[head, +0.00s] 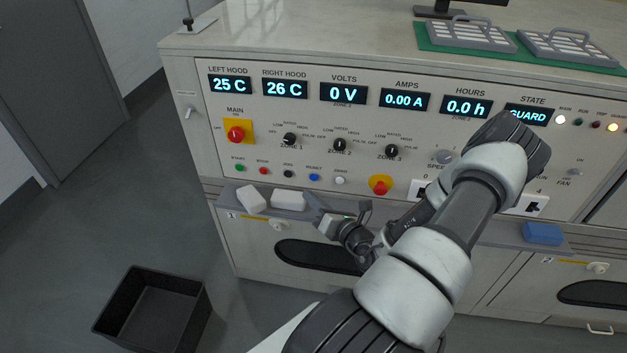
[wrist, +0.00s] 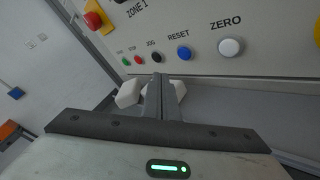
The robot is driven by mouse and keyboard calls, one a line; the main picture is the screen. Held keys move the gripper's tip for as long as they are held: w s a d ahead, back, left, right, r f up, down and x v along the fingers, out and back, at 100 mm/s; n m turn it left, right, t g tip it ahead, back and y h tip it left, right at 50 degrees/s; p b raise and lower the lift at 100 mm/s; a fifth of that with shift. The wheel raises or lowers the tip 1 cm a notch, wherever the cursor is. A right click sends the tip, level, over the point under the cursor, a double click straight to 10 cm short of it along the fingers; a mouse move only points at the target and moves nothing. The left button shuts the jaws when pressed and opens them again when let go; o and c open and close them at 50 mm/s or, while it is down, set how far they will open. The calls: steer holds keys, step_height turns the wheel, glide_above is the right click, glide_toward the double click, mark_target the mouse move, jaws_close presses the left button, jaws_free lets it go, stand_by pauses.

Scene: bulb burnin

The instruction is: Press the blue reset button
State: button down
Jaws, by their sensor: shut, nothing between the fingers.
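The blue reset button (head: 314,177) is on the front panel in the head view, in a row between the black JOG button (head: 288,174) and the white ZERO button (head: 340,181). In the wrist view the blue button (wrist: 184,54) is under the label RESET, above and slightly right of my fingertips. My gripper (head: 312,197) is below the button row in the head view, apart from the blue button. Its fingers (wrist: 159,78) are together and empty in the wrist view. The button is not hidden in either view.
White blocks (head: 289,200) lie on the narrow ledge below the panel, near my fingers. A red mushroom button (head: 380,185) is right of the row, and zone knobs are above. A blue block (head: 543,234) sits farther right. A black bin (head: 153,310) stands on the floor.

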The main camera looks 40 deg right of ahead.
steer(key=shift+w+d, duration=1.25)
steer(key=shift+d, duration=0.25)
stand_by(1.0)
steer(key=shift+w+d, duration=0.25)
steer(key=shift+d, duration=0.05)
steer(key=shift+w+d, duration=0.25)
steer(key=shift+d, duration=0.05)
stand_by(0.7)
steer(key=shift+s+a+p, duration=0.5)
steer(key=shift+a, duration=0.15)
steer(key=shift+s+a+p, duration=0.75)
steer(key=shift+s+a, duration=0.9)
steer(key=shift+a, duration=0.25)
